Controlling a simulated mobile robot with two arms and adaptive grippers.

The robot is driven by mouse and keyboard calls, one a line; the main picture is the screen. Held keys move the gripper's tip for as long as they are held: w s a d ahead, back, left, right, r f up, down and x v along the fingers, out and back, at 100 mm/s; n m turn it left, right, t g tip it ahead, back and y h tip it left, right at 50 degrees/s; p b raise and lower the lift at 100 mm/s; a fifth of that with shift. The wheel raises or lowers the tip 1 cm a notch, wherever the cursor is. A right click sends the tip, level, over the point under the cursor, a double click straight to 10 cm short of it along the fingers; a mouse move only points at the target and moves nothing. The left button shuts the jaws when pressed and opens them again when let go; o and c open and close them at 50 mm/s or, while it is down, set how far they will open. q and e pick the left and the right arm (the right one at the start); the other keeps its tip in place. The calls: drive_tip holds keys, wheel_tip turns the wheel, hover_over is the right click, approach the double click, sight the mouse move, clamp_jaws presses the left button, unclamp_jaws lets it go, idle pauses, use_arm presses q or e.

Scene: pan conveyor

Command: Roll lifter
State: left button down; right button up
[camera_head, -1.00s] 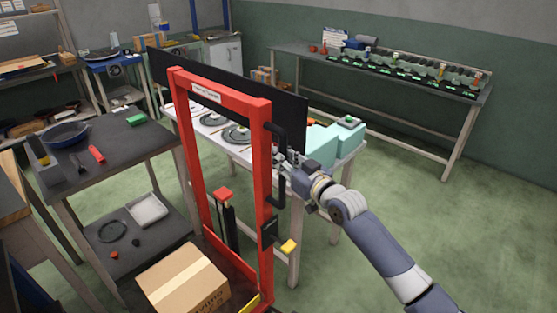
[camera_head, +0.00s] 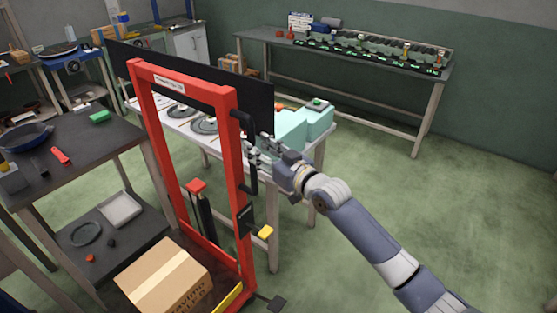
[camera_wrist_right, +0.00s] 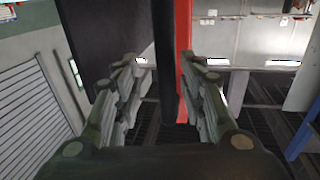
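The red lifter (camera_head: 235,190) stands upright in the head view, with a dark panel (camera_head: 190,80) behind its top and black handles (camera_head: 245,125) on its right post. A cardboard box (camera_head: 165,275) rests on its low platform. My right gripper (camera_head: 254,155) is beside the right post at handle height. In the right wrist view the right gripper (camera_wrist_right: 165,95) has its fingers spread apart. A black upright bar (camera_wrist_right: 164,60) shows between them, with the red post (camera_wrist_right: 183,50) just behind. I cannot tell whether the fingers touch the bar. My left gripper is out of view.
A grey two-level table (camera_head: 80,150) with a pan (camera_head: 25,137) stands left of the lifter. A white table (camera_head: 270,200) with teal boxes (camera_head: 290,130) stands right behind it. A long bench (camera_head: 350,60) lines the back wall. Green floor is open at the right.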

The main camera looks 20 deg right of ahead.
drive_tip(key=v, duration=0.9)
drive_tip(key=d+f+m+g+h, duration=0.1)
drive_tip(key=d+f+h, duration=0.15)
drive_tip(key=f, duration=0.85)
drive_tip(key=d+f+m+g+h, duration=0.2)
drive_tip(key=d+f, duration=0.2)
drive_tip(key=f, duration=0.8)
drive_tip(key=s+d+f+g+h, duration=0.15)
drive_tip(key=s+f, duration=0.25)
drive_tip(key=f, duration=0.4)
drive_tip(key=s+d+f+g, duration=0.1)
drive_tip(key=s+f+g, duration=0.1)
drive_tip(key=s+f, duration=0.5)
drive_tip(key=s+a+f+g+h, duration=0.2)
drive_tip(key=s+f+g, duration=0.4)
drive_tip(key=s+f, duration=2.05)
drive_tip(key=s+a+f+g, duration=0.1)
drive_tip(key=s+a+g, duration=0.1)
drive_tip(key=s, duration=1.3)
drive_tip(key=shift+a+f+g, duration=0.25)
drive_tip(key=shift+a+g, duration=0.15)
drive_tip(key=shift+g, duration=0.05)
